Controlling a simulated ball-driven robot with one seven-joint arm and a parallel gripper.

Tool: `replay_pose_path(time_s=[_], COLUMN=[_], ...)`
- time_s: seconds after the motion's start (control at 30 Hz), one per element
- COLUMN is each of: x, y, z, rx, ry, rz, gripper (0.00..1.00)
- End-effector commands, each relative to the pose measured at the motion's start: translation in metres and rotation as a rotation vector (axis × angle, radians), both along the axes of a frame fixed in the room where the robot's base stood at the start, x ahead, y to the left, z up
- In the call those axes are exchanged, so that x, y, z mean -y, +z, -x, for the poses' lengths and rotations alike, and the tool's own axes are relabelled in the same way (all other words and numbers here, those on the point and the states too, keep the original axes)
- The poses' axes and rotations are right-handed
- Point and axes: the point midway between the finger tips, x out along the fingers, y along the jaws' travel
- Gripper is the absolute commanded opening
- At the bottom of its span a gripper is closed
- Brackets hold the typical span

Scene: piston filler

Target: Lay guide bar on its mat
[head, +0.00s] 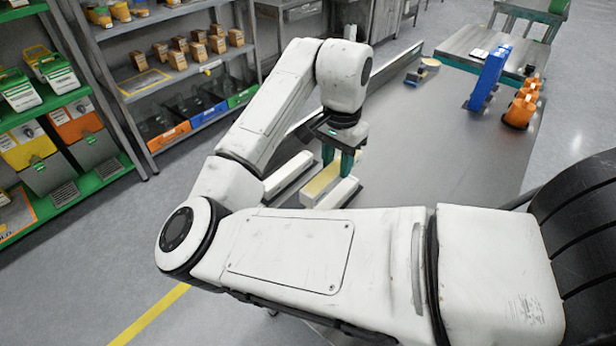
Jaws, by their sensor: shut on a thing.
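My gripper (338,160), with dark green fingers, points down near the left edge of the grey table. It is shut on the far end of a pale cream bar (321,181), which seems to be the guide bar. The cream bar lies between two white bars, one on the left (288,174) and one on the right (338,194). The fingers partly hide its far end. I cannot tell whether it touches the surface below. My own arm hides the near side of the table, and I cannot clearly make out the mat.
The grey table (440,150) is mostly clear right of the bars. A blue upright block (487,79) and several orange things (522,103) stand at its far right. A small round item (429,64) lies at the back. Loaded shelves (185,75) stand on the left.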

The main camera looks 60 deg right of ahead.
Motion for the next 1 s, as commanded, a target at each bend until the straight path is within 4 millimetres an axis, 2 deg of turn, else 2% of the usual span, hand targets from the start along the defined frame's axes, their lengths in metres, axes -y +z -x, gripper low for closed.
replay_pose_path(time_s=[0.13,0.23,0.4,0.7,0.9,1.0], x=[0.014,0.019,0.028,0.033,0.033,0.033], y=[-0.013,-0.034,-0.057,-0.075,-0.101,-0.103], z=[-0.031,-0.044,-0.061,-0.073,-0.072,-0.072], rx=[0.001,0.000,0.001,0.001,0.002,0.003], ry=[0.004,0.002,0.001,0.000,0.000,-0.001], rz=[-0.003,-0.003,-0.002,-0.002,0.000,0.000], gripper=[0.00,0.00,0.00,0.00,0.00,0.00])
